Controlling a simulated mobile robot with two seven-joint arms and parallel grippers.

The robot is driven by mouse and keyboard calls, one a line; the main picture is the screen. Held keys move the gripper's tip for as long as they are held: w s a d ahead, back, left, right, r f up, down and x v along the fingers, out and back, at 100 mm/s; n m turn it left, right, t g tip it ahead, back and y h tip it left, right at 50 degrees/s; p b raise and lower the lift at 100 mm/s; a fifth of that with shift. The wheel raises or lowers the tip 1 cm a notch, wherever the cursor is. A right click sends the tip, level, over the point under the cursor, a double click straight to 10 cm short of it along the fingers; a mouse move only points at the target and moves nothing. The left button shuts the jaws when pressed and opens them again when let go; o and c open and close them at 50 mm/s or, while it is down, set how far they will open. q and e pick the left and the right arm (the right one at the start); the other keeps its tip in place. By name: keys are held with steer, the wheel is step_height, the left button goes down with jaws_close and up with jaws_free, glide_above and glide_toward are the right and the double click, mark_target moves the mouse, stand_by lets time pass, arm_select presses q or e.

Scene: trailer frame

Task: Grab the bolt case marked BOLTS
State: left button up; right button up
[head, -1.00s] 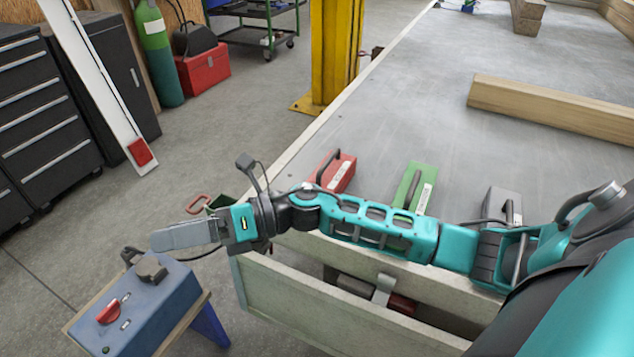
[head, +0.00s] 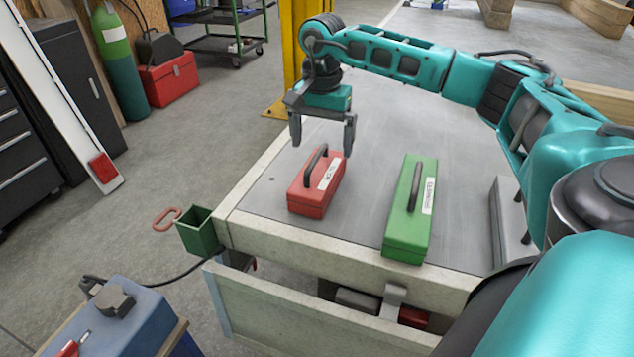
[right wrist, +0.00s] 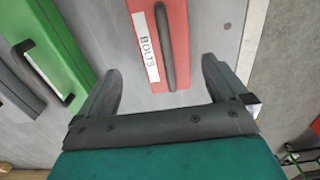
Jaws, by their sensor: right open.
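The red bolt case (head: 308,200) lies on the grey trailer deck near its left front corner, with a dark handle on top and a white label. In the right wrist view the case (right wrist: 177,78) shows the label BOLTS (right wrist: 147,47), and its far end is cut off by the frame. My right gripper (head: 322,148) is open and empty, pointing down just above and behind the case. In the right wrist view its fingers (right wrist: 160,80) stand apart, one on each side of the case's line. My left gripper is not in view.
A green case (head: 408,235) stands right of the red one, and a grey case (head: 508,225) is partly hidden by my arm. A green open box (head: 198,232) hangs at the deck corner. A blue box (head: 120,320) stands at lower left. Timber lies farther back.

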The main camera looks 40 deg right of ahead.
mark_target(319, 170)
step_height(319, 170, down, 4)
steer(key=shift+b, duration=0.35)
steer(key=f, duration=0.1)
steer(key=f+b, duration=0.1)
steer(key=f, duration=0.3)
steer(key=shift+w+a+f+b, duration=0.15)
steer(key=shift+w+f+b, duration=0.1)
steer(key=shift+b, duration=0.15)
steer(key=c, duration=1.1)
steer(key=shift+r, duration=0.1)
steer(key=shift+c, duration=0.4)
steer(key=shift+r, duration=0.15)
